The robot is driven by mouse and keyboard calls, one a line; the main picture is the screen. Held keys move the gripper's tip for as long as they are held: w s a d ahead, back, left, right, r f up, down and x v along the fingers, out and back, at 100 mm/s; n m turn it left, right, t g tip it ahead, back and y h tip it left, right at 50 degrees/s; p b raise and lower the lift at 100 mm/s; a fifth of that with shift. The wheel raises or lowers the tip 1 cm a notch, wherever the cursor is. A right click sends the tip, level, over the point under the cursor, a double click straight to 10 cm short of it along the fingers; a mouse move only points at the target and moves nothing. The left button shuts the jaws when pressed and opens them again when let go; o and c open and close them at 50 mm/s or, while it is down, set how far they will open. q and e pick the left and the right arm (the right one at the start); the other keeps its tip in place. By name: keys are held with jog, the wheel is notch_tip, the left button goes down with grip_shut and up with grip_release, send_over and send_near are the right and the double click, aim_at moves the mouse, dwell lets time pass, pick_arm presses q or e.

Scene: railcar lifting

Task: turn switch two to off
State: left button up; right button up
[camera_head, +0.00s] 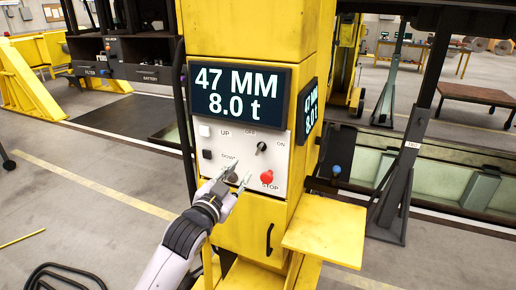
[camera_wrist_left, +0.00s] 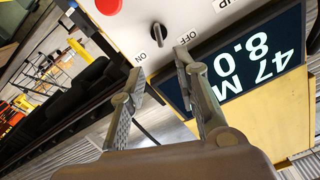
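A black rotary switch (camera_head: 262,147) sits on the light control panel (camera_head: 216,143) of a yellow column, between OFF and ON labels. In the left wrist view the same switch (camera_wrist_left: 158,33) shows a short white mark. I cannot tell which label it points at, and no number for it is legible. My left gripper (camera_head: 237,174) is in front of the lower panel, below the switch. In the left wrist view my gripper (camera_wrist_left: 157,66) has its fingers spread with nothing between them; the switch appears beyond the tips, apart from them. My right gripper is not seen.
A red STOP button (camera_head: 267,177) is close beside my left fingers. A white UP button (camera_head: 205,131) and a black button (camera_head: 207,154) are on the panel's left. The display (camera_head: 238,92) reads 47 MM, 8.0 t. A yellow shelf (camera_head: 325,229) juts out below.

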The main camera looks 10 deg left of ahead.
aim_at(258, 150)
pick_arm(q)
jog(key=w+d+p, duration=0.1)
jog(key=w, duration=0.3)
jog(key=w+p, duration=0.1)
jog(key=w, duration=0.4)
jog(key=w+d+p, duration=0.1)
jog(key=w, duration=0.3)
jog(key=shift+w+d, duration=0.15)
jog(key=shift+d, duration=0.2)
grip_shut()
